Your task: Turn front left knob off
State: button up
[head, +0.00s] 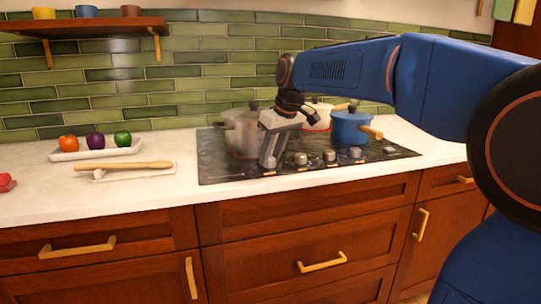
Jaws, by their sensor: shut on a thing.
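My gripper (268,163) reaches down to the front edge of the black cooktop (220,176), at the left end of its knob row. It is shut on the front left knob, which its fingers hide almost wholly, so I cannot tell which way the knob points. To the right along the front edge stand several grey knobs, among them one beside my gripper (301,158), a further one (330,155) and another (355,153).
A steel pot (238,135) stands close behind my gripper. A blue pot (346,128) and a white pot (321,112) stand further right. A rolling pin on a board (140,165) and a vegetable tray (68,155) lie left.

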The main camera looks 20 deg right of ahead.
jog(key=shift+d+n+g+y, duration=0.1)
jog(key=shift+n+g+y, duration=0.2)
jog(key=shift+n, duration=0.75)
jog(key=shift+d+n+g+y, duration=0.15)
jog(key=shift+n+y, duration=0.25)
jog(key=shift+n, duration=0.65)
jog(key=shift+a, duration=0.1)
jog(key=o, duration=1)
jog(key=shift+o, duration=0.2)
jog(key=v, duration=1.7)
jog(key=shift+r, duration=0.15)
jog(key=shift+w, duration=0.1)
